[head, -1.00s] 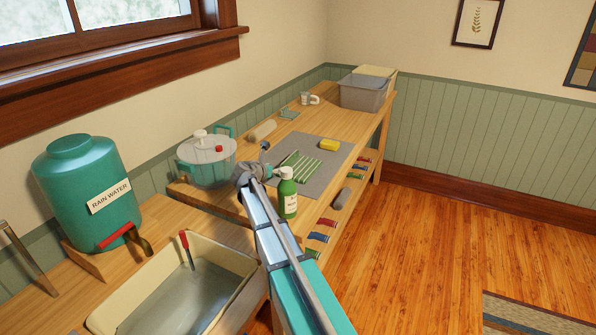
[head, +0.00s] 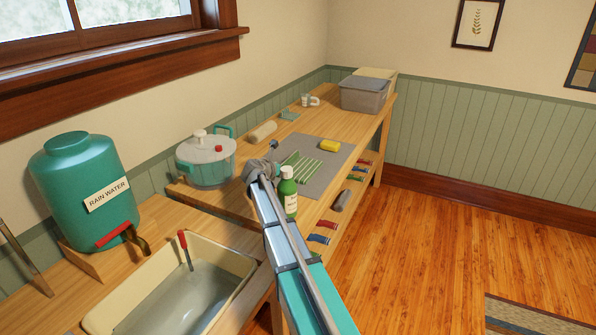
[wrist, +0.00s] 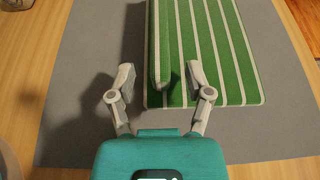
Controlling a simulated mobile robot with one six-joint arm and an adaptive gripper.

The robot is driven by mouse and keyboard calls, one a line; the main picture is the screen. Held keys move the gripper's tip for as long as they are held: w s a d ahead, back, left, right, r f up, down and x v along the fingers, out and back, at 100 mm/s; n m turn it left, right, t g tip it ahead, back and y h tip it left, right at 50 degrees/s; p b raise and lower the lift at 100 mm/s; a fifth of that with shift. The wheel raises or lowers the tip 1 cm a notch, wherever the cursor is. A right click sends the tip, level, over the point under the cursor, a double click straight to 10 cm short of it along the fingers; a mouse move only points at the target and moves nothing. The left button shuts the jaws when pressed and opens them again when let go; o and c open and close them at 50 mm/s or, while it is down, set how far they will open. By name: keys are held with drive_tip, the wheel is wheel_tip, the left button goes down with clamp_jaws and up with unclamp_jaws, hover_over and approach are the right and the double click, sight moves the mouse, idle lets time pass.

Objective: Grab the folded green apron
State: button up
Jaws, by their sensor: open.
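The folded green apron (wrist: 225,65), green with pale stripes, lies on a grey mat (wrist: 85,95) on the wooden bench. In the head view the apron (head: 307,168) shows just beyond my gripper (head: 262,168), which partly covers its near left end. In the wrist view my gripper (wrist: 160,82) is open, with one finger on each side of the apron's thick left folded edge. The left finger is over bare mat and the right finger overlaps the striped part. I cannot tell whether the fingers touch the cloth.
A green bottle (head: 288,192) stands close to the right of my arm. A lidded pot (head: 207,160) stands to the left. A yellow block (head: 330,145) lies on the mat beyond the apron. A sink (head: 215,250) is in front.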

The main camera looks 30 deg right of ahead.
drive_tip(key=shift+w+d, duration=0.1)
drive_tip(key=shift+d, duration=0.05)
idle(0.4)
clamp_jaws()
